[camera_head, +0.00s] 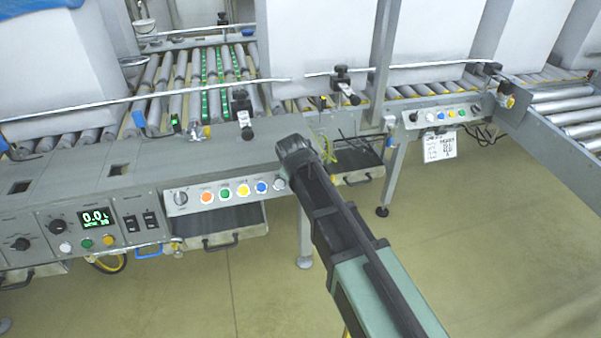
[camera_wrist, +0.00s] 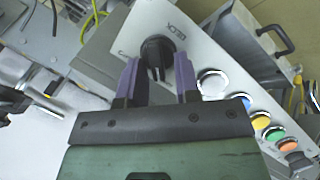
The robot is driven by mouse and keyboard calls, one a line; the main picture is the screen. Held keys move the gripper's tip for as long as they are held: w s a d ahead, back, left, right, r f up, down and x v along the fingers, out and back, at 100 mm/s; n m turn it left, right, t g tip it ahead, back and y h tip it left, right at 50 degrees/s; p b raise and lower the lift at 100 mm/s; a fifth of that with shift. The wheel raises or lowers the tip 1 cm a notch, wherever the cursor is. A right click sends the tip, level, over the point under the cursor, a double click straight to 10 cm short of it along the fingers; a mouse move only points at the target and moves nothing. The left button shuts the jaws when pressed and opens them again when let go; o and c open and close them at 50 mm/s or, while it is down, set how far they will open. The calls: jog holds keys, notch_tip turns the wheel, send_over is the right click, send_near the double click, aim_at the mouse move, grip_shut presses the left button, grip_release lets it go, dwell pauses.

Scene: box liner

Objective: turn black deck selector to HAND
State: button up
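The black deck selector (camera_wrist: 158,50) is a round knob on a pale panel (camera_wrist: 205,48), beside printed lettering that seems to read DECK. Its lower part shows between the two purple fingers of my gripper (camera_wrist: 157,66). The fingers are open, one on each side of the knob; I cannot tell whether they touch it. In the head view my gripper (camera_head: 292,152) is at the right end of the front button panel (camera_head: 214,194), and it hides the selector. The HAND marking is not readable.
A white button (camera_wrist: 212,84) is close to the right finger, with blue, yellow, green and orange buttons beyond. A silver knob (camera_head: 180,198) is at that panel's left end. Another panel (camera_head: 84,235) has a lit display. A black-handled drawer (camera_wrist: 250,40) is near the panel.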

jog(key=shift+o, duration=0.2)
jog(key=shift+w+f, duration=0.1)
jog(key=shift+w, duration=0.05)
jog(key=d+p+v, duration=0.1)
jog(key=p+v, duration=0.8)
jog(key=v, duration=0.2)
jog(key=shift+a, duration=0.45)
jog(key=shift+w, duration=0.1)
